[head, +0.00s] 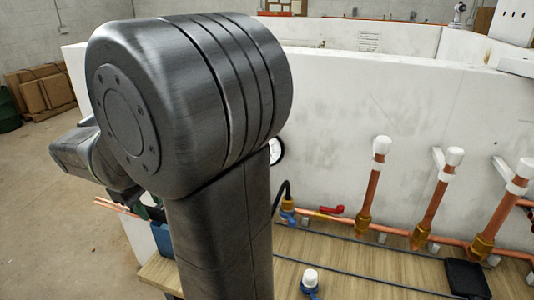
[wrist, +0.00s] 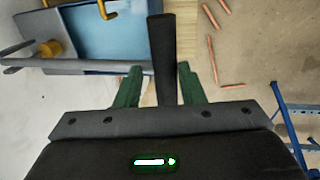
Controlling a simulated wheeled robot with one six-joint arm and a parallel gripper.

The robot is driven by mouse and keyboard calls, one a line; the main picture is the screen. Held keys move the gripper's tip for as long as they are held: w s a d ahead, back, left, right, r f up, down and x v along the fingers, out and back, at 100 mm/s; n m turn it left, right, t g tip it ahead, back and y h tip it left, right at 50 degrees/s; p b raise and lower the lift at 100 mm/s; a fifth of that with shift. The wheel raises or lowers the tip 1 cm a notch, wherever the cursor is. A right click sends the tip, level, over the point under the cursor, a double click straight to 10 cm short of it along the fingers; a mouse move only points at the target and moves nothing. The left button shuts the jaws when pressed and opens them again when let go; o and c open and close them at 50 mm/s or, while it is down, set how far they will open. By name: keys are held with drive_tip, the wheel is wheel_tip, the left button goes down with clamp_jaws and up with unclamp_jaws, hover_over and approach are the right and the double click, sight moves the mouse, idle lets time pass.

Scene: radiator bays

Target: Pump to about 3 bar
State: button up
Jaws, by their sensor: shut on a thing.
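My gripper (wrist: 160,68) is in the wrist view, its green fingers on either side of a dark upright bar, the pump handle (wrist: 161,38), and shut on it. The blue pump tank (wrist: 110,32) with grey metal edges lies at the upper left of that view. In the head view, part of the blue tank (head: 163,239) shows behind my arm. A round white-faced gauge (head: 277,150) is mostly hidden behind my arm, and its needle cannot be read. My gripper is mostly hidden in the head view.
Copper pipes (head: 372,188) with white caps and brass fittings stand along the white wall. A red valve lever (head: 331,209) sits beside a black hose. A white-and-blue part (head: 310,281) and a black pad (head: 467,278) are on the wooden bench. Loose copper pieces (wrist: 212,60) lie on the floor.

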drive_tip(key=shift+o, duration=0.2)
drive_tip(key=shift+w+d, duration=0.1)
drive_tip(key=shift+w, duration=0.1)
drive_tip(key=shift+o, duration=0.3)
drive_tip(key=shift+s+f+t+h+b, duration=0.15)
drive_tip(key=shift+f+t+b, duration=0.2)
drive_tip(key=shift+f+b, duration=0.6)
drive_tip(key=shift+f+t+h+b, duration=0.15)
drive_tip(key=shift+f+t+b, duration=0.2)
drive_tip(key=shift+f+b, duration=0.55)
drive_tip(key=shift+o, duration=0.2)
drive_tip(key=shift+g, duration=0.6)
drive_tip(key=r+p, duration=0.4)
drive_tip(key=p, duration=0.1)
drive_tip(key=shift+w+r, duration=0.15)
drive_tip(key=shift+w, duration=0.1)
drive_tip(key=shift+w+d+r+g+p, duration=0.15)
drive_tip(key=shift+r+g+p, duration=0.15)
drive_tip(key=shift+r+p, duration=0.55)
drive_tip(key=shift+c, duration=0.2)
drive_tip(key=shift+f, duration=0.4)
